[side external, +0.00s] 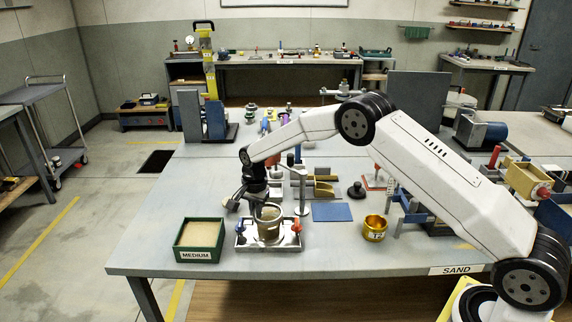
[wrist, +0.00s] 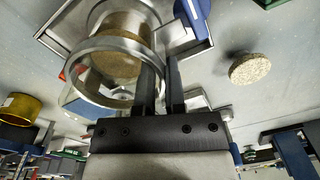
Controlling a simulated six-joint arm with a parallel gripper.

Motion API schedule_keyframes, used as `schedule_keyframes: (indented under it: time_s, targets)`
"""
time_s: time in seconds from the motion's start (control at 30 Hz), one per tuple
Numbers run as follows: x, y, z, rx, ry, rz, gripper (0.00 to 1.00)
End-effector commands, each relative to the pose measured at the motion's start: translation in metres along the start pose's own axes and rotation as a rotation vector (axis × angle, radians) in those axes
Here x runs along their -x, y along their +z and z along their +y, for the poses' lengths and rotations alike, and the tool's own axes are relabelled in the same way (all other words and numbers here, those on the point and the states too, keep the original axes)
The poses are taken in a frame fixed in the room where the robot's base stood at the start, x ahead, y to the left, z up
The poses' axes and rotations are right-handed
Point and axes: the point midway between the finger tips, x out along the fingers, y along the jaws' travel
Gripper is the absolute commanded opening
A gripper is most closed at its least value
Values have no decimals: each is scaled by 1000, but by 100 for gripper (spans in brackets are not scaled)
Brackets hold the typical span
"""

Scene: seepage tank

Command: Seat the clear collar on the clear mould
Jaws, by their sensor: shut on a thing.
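The clear mould (side external: 268,231) stands upright on a metal base plate between a blue and a red-orange clamp; brown material shows inside it in the wrist view (wrist: 122,42). My gripper (wrist: 160,75) is shut on the wall of the clear collar (wrist: 88,78), a see-through ring at the left of the fingers. In the side view my gripper (side external: 259,196) is just above the mould, with the collar (side external: 269,211) at about the mould's top. The collar overlaps the mould in both views; I cannot tell whether they touch.
A green box labelled MEDIUM (side external: 198,240) stands left of the base plate (side external: 243,240). A gold cup (side external: 375,228) and a blue mat (side external: 331,212) lie to the right. A metal post (side external: 302,190) stands close behind. A speckled disc (wrist: 250,69) shows in the wrist view.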

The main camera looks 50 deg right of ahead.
Motion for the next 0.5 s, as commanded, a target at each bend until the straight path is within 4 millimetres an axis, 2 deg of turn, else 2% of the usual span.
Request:
schedule_keyframes:
  time_s: [0.5]
  targets:
    - [-2, 0, 0, 0, 0, 0, 0]
